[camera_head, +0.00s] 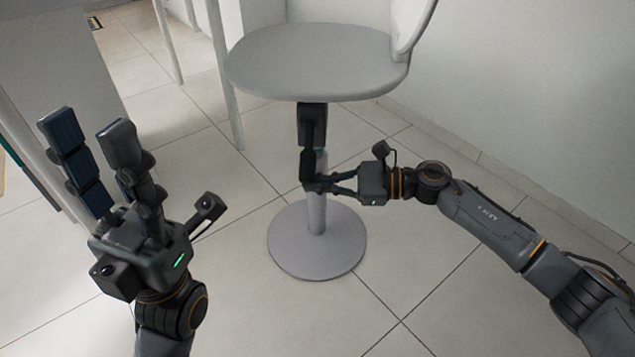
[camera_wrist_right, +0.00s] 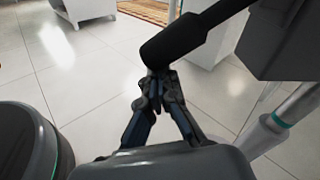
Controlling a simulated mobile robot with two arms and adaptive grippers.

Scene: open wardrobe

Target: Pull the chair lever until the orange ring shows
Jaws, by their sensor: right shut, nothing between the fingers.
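The chair has a round grey seat (camera_head: 315,60) on a thin column with a teal band (camera_wrist_right: 278,120) and a round floor base (camera_head: 317,255). A black lever (camera_head: 308,163) hangs below a dark housing (camera_head: 312,122) under the seat. In the right wrist view the lever (camera_wrist_right: 185,42) slants down to a rounded end. My right gripper (camera_head: 313,185) is shut and empty, its fingertips (camera_wrist_right: 158,86) at the lever's lower end. I cannot tell whether they touch it. My left gripper (camera_head: 92,135) is open and empty, fingers up, left of the chair and away from it.
A white wall (camera_head: 520,90) stands close on the right. White furniture (camera_head: 45,60) and slim posts (camera_head: 222,75) stand at the left and behind the chair. The tiled floor (camera_head: 250,320) in front of the base is clear.

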